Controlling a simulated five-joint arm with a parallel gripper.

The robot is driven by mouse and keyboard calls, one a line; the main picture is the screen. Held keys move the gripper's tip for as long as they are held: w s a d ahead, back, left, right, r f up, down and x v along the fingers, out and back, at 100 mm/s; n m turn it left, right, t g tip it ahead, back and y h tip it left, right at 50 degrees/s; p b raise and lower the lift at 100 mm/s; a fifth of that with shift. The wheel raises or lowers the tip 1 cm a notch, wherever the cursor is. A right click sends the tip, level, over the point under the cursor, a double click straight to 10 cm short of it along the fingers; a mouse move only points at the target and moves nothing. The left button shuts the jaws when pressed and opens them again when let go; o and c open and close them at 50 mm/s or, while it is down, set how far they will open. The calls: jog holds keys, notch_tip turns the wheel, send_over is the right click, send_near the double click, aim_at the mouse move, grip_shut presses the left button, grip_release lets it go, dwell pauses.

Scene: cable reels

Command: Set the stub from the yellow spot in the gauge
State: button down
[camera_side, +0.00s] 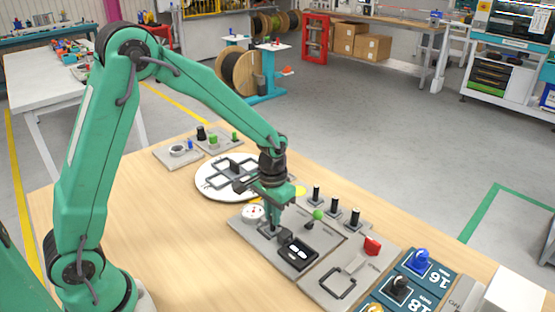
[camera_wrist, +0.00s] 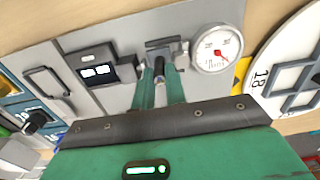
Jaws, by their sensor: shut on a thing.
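My gripper (camera_side: 268,212) is shut and points down over the gauge plate (camera_side: 240,221). In the wrist view its two green fingers (camera_wrist: 160,90) close on a narrow stub (camera_wrist: 159,86) with a pale metal shaft and a dark end. The dark end is beside the gauge's grey jaw block (camera_wrist: 163,45); I cannot tell whether it is seated. The gauge also carries a round white dial (camera_side: 253,212) and a black display box (camera_side: 297,252). The yellow spot (camera_side: 299,191) shows bare in part behind my gripper. My gripper hides most of the stub in the side view.
A white turntable disc (camera_side: 208,181) lies behind the gauge. A green-knobbed lever (camera_side: 318,215) and a row of black posts (camera_side: 335,207) stand to the right. A red-handled fixture (camera_side: 372,245) and blue numbered pads (camera_side: 428,285) are nearer.

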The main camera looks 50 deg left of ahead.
jog(key=shift+a, duration=0.4)
jog(key=c, duration=1.3)
grip_release()
jog(key=shift+c, duration=0.2)
jog(key=shift+r, duration=4.05)
